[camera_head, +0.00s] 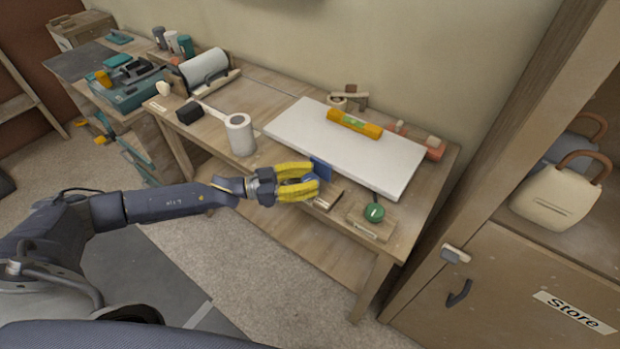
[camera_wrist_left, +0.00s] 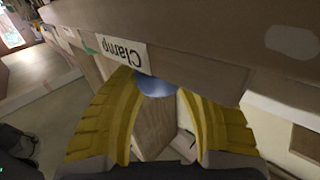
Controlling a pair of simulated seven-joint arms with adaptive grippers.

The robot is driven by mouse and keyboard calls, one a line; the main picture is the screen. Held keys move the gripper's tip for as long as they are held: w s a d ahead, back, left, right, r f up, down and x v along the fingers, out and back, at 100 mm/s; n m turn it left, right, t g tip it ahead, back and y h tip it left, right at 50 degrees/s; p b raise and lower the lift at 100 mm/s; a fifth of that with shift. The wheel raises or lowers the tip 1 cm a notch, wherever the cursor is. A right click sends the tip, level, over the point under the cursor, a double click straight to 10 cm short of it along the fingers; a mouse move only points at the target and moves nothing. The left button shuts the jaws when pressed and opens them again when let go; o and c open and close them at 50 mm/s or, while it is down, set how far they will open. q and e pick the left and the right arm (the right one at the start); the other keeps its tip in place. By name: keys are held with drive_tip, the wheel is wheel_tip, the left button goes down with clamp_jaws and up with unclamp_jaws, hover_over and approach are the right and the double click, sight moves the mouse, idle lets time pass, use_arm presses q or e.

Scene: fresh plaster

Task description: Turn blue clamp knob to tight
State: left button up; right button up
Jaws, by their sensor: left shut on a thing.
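The blue clamp knob (camera_wrist_left: 155,86) sits at the front edge of the workbench (camera_head: 268,88), under a paper label reading "Clamp" (camera_wrist_left: 122,50) in the left wrist view. My left gripper (camera_head: 314,180) has yellow fingers and is shut on the knob, one finger on each side. In the head view the fingers hide most of the knob, and a blue piece (camera_head: 321,168) stands up just beyond the fingertips. I cannot read the knob's turn position. My right gripper is not in view.
A white board (camera_head: 290,125) with a yellow level (camera_head: 354,123) lies on the bench. A green round knob (camera_head: 374,212) sits on a wooden block to the right. A white roll (camera_head: 240,134) stands to the left. A cabinet marked "Store" (camera_head: 575,312) is at right.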

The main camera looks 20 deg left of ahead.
use_arm(q)
drive_tip(key=shift+m+g+h, duration=0.3)
drive_tip(key=shift+g, duration=0.1)
drive_tip(key=o, duration=1.2)
drive_tip(key=shift+o, duration=0.2)
drive_tip(key=shift+d+n+t+y, duration=0.1)
drive_tip(key=shift+n+t+y, duration=1.6)
drive_tip(key=shift+t, duration=0.6)
